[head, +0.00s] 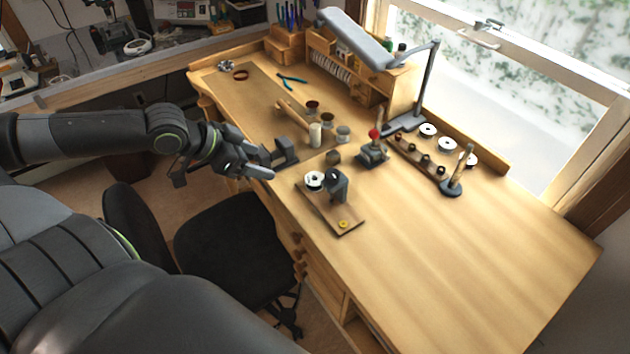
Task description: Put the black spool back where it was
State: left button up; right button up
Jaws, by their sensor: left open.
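A spool with a white face and a dark centre (314,180) is at the far end of a small wooden board (338,219), beside a dark grey bracket (339,189). I cannot tell whether it is the black spool. Several pale-faced spools, one of them (447,144), stand along a wooden rack (419,158) at the right. My left gripper (268,162) is open and empty at the table's left edge, left of the board and apart from the spool. My right gripper is out of view.
A dark block (286,151) is close to my left fingertips. Small jars (343,134), a red-topped tool (374,142) and a desk lamp (411,115) stand farther back. A black chair (228,250) is before the table. The right tabletop (470,260) is clear.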

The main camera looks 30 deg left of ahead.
pick_arm(q)
notch_tip(320, 180, down, 2)
jog(key=w+b, duration=0.2)
send_near(312, 179)
jog(key=shift+a+x, duration=0.15)
jog(key=shift+x, duration=0.8)
jog(key=shift+a+x, duration=0.15)
jog(key=shift+x, duration=0.8)
jog(key=shift+w+d+f+p, duration=0.25)
jog(key=shift+f+p, duration=0.05)
jog(key=x, duration=0.1)
jog(key=p+x, duration=0.1)
jog(key=x, duration=0.1)
jog(key=shift+w+d+f, duration=0.15)
jog(key=shift+w+d, duration=0.05)
jog(key=shift+d, duration=0.15)
jog(key=shift+w+d+f, duration=0.1)
jog(key=shift+w+f, duration=0.1)
jog(key=shift+f, duration=0.15)
jog(key=shift+c, duration=0.3)
jog(key=c, duration=1.1)
